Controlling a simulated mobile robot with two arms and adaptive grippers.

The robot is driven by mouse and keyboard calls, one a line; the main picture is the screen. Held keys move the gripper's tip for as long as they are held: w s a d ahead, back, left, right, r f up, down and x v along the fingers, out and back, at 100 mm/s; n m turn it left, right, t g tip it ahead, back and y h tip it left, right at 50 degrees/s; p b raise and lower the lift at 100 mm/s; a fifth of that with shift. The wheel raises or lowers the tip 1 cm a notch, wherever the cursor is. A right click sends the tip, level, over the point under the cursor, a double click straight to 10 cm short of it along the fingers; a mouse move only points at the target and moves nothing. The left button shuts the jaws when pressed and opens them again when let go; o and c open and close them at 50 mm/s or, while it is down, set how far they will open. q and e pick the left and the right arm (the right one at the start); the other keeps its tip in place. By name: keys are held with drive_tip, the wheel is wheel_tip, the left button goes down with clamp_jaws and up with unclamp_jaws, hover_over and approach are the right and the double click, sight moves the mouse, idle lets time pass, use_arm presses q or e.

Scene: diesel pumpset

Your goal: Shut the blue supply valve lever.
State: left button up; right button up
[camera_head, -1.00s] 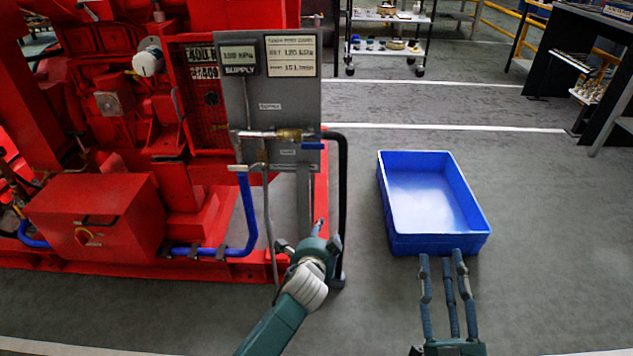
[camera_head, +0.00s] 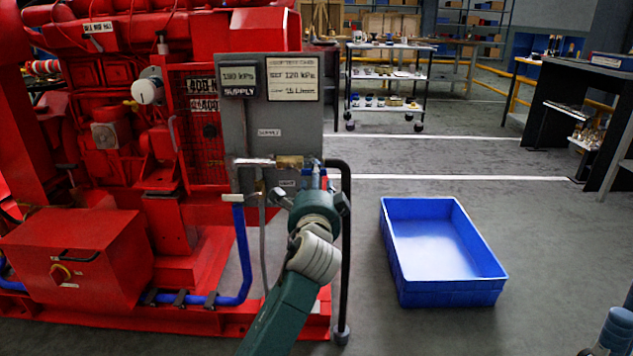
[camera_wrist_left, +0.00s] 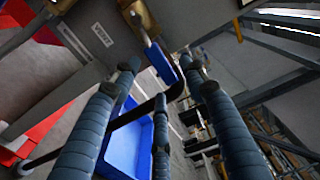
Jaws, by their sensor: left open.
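The blue supply valve lever (camera_wrist_left: 161,63) hangs at an angle below the brass valve body (camera_wrist_left: 143,16) in the left wrist view. In the head view the brass valve body (camera_head: 289,162) is on the horizontal pipe of the grey panel, and my left gripper mostly hides the lever. My left gripper (camera_head: 314,184) is raised in front of the panel's lower right corner. In the left wrist view its fingers (camera_wrist_left: 158,75) are spread, with the lever showing between their tips. I cannot tell whether they touch it. Only a small part of my right gripper (camera_head: 614,332) shows at the lower right corner.
The grey panel (camera_head: 260,120) stands beside the red pumpset (camera_head: 80,245). A black upright pipe (camera_head: 345,250) runs just right of my left gripper. An empty blue crate (camera_head: 450,293) is on the floor to the right, with clear floor around it. A shelf cart (camera_head: 388,75) stands behind.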

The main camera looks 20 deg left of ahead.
use_arm(q)
drive_tip(key=shift+b+x, duration=0.4)
drive_tip(key=shift+x, duration=1.35)
clamp_jaws()
